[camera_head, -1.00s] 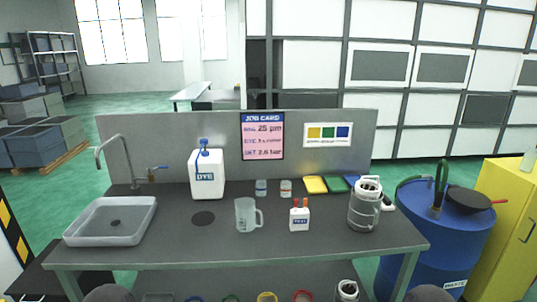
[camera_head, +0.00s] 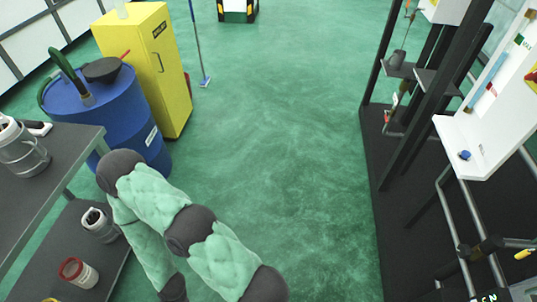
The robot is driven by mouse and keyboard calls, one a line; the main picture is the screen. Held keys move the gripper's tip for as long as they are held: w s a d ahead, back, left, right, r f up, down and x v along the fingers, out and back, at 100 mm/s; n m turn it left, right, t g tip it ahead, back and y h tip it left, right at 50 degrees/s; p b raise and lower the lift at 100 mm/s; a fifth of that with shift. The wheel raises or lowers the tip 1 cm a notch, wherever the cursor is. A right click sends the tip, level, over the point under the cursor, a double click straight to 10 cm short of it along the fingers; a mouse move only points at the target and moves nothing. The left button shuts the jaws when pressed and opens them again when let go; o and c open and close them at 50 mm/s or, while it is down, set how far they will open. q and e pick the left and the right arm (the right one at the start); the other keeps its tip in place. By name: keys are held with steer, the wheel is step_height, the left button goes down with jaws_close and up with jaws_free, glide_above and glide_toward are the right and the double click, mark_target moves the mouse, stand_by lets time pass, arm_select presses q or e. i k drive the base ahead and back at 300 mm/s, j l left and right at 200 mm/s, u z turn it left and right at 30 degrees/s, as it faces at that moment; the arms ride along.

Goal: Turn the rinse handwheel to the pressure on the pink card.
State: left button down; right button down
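The pink card is not in this view. I cannot make out a rinse handwheel. A white panel (camera_head: 478,135) on the black frame at the right carries a small blue part (camera_head: 464,155), too small to name. Below it, grey pipes meet a dark fitting with a yellow band (camera_head: 489,246). One of my arms, in a green padded sleeve, reaches across the lower left. Neither gripper shows.
A dark bench (camera_head: 40,185) with a metal jug (camera_head: 20,150) is at the left. A blue drum (camera_head: 115,115) and yellow cabinet (camera_head: 150,60) stand behind it. A mop (camera_head: 200,50) stands further back. The green floor (camera_head: 290,150) in the middle is clear.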

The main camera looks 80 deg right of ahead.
mark_target(464, 251)
steer(key=z, duration=5.3)
